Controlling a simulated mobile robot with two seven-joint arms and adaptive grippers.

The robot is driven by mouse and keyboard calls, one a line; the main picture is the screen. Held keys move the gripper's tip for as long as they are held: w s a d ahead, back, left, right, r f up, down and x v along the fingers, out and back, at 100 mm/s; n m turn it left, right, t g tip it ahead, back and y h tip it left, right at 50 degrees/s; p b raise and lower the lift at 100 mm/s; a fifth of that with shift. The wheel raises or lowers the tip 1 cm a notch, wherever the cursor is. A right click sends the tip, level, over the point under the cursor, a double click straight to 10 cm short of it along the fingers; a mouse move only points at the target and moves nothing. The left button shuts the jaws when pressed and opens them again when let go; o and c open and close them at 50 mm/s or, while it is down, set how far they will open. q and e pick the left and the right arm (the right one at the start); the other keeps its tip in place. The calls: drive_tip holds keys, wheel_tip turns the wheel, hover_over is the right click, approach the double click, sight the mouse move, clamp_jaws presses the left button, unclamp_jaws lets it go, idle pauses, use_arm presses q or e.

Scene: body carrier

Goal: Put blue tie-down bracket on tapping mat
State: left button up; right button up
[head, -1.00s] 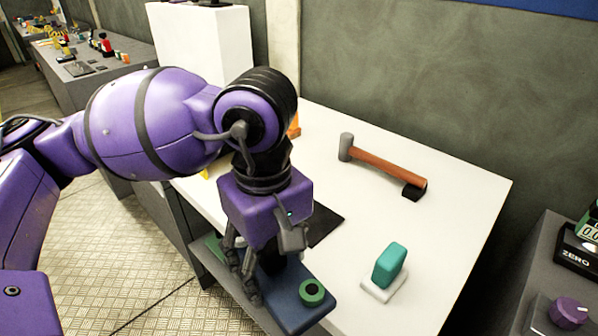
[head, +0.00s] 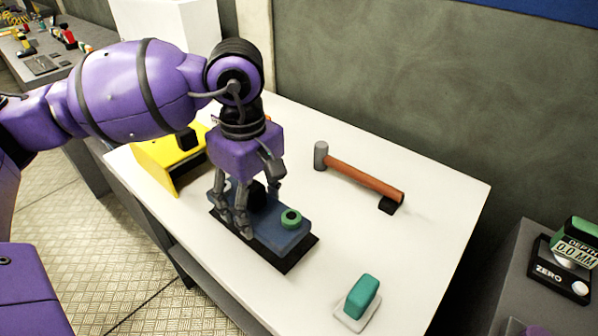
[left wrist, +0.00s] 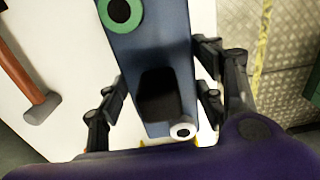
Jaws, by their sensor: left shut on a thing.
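The blue tie-down bracket (head: 262,229) is a long flat blue plate with a green ring at its near end and a black block in its middle. My left gripper (head: 258,209) is shut on it, its fingers on both sides of the plate. In the left wrist view the bracket (left wrist: 152,45) runs between the fingers, with a white ring at its lower end. The black tapping mat (head: 303,254) lies under the bracket, its edges showing around it. I cannot tell whether the bracket touches the mat. My right gripper is not in view.
On the white table, a hammer (head: 362,178) lies behind to the right. A teal block on a white base (head: 361,298) stands at the front right. A yellow holder (head: 160,160) stands left of the mat. The table between mat and hammer is clear.

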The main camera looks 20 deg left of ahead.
use_arm(q)
drive_tip(key=w+f, duration=0.1)
drive_tip(key=w+a+f, duration=0.1)
drive_tip(key=f, duration=0.1)
drive_tip(key=w+a+f, duration=0.1)
drive_tip(key=w+f, duration=0.1)
drive_tip(key=shift+f, duration=0.2)
drive_tip(key=shift+w+a+f, duration=0.1)
drive_tip(key=shift+w+f, duration=0.05)
drive_tip(key=shift+f, duration=1.8)
drive_tip(key=o, duration=1.8)
wheel_tip(320, 180, up, 12)
drive_tip(key=shift+r, duration=0.2)
